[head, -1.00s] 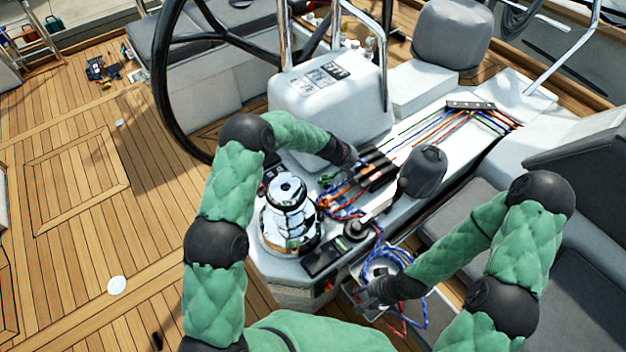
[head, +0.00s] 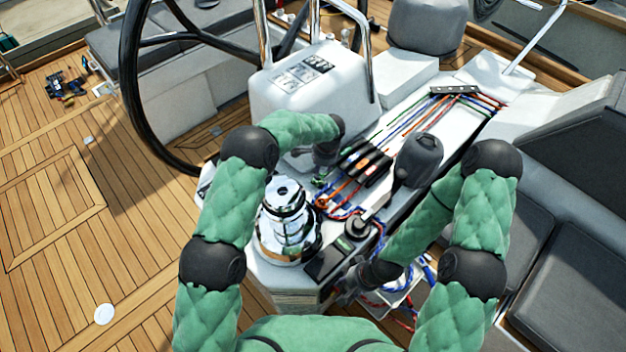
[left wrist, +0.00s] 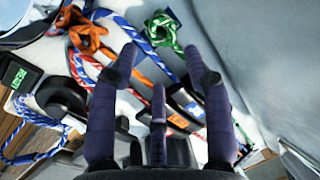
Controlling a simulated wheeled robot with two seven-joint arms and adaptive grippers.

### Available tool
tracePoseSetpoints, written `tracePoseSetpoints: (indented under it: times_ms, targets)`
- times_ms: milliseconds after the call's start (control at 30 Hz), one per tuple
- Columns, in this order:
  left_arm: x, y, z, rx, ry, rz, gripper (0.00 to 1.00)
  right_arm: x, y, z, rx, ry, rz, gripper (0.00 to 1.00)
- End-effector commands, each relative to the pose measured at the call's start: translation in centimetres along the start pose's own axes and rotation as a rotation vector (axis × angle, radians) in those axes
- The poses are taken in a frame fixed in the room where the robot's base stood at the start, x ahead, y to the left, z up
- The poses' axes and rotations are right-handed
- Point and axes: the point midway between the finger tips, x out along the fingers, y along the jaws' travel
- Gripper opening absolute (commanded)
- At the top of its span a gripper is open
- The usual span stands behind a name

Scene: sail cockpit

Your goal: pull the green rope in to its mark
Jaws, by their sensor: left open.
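The green rope ends in a knotted bundle (head: 318,182) on the white console, left of the dark rope clutches (head: 366,163). In the left wrist view the green knot (left wrist: 163,30) lies just beyond and between my fingertips, not touched as far as I can see. A green line (head: 395,122) runs behind the clutches towards the far lead block. My left gripper (head: 325,158) is open and empty, above the console near the knot; its spread fingers (left wrist: 160,65) show in the wrist view. My right gripper (head: 348,284) is low by the console's near edge; its fingers are unclear. I cannot make out a mark.
A chrome winch (head: 286,225) stands left of the clutches. Orange (left wrist: 88,32) and blue ropes lie close to the green knot. A grey-covered winch (head: 418,160), the steering wheel (head: 130,90) and a white pedestal (head: 305,95) stand around.

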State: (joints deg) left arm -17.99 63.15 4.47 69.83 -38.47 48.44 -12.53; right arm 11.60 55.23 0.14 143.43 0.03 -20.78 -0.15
Motion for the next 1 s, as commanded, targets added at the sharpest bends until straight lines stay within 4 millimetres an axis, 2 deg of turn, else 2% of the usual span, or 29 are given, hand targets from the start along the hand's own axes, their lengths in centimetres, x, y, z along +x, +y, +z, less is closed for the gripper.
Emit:
tracePoseSetpoints:
  times_ms: [167,400,600,800,1000]
  targets:
    - [2.1,0.1,0.1,0.001,-0.004,0.001,0.49,0.3,0.1,0.0,0.000,0.000,0.000,0.40]
    - [6.4,0.1,0.1,-0.003,-0.002,0.002,0.49,1.0,0.4,0.0,0.000,0.000,0.000,0.40]
    - [9.2,0.1,0.0,-0.002,0.000,0.001,0.49,1.4,0.5,-0.1,0.000,0.000,0.000,0.40]
    - [10.5,0.0,0.1,-0.002,0.000,0.001,0.49,1.6,0.6,-0.1,0.000,0.000,0.000,0.40]
    - [10.6,0.0,0.0,-0.002,0.000,0.001,0.49,1.6,0.6,-0.1,0.000,0.000,0.000,0.40]
